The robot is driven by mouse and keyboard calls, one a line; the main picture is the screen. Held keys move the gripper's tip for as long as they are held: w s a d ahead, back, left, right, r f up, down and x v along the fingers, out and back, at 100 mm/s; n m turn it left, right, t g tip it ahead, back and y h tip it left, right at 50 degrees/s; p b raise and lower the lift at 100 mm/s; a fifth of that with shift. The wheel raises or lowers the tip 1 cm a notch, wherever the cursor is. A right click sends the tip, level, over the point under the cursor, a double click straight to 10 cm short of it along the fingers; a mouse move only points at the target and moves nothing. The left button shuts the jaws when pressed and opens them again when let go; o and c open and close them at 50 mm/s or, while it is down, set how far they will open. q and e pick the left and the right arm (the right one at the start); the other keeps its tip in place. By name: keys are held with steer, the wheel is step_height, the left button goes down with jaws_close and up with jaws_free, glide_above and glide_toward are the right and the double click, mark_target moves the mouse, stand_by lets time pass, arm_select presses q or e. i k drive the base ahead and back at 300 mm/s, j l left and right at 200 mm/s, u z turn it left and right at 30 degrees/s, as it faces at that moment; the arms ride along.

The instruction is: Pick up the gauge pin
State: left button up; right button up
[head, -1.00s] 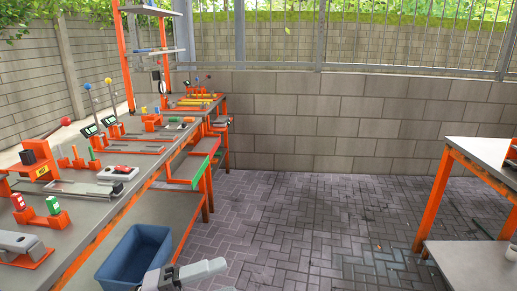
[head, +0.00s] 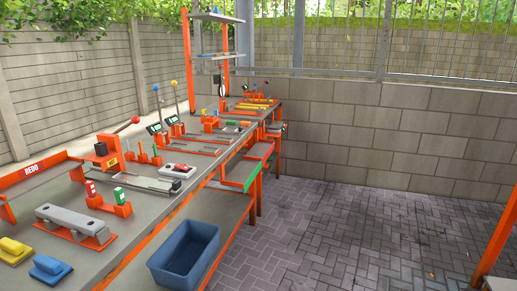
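No gripper of mine is in the head view. I cannot tell for certain which item is the gauge pin. A red upright piece (head: 90,188) and a green upright piece (head: 119,195) with pale markings stand in an orange holder (head: 122,210) on the near bench. Behind them, a green-topped pin (head: 155,151) and another slim upright stand in small orange blocks. All are small at this distance.
The grey bench (head: 150,232) runs away along the left. A grey bar (head: 75,220) on an orange base, yellow (head: 14,248) and blue (head: 48,267) blocks and a REDO tray (head: 35,168) sit near. Paved floor (head: 320,235) is clear.

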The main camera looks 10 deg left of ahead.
mark_target(90, 188)
steer(key=u, duration=1.5)
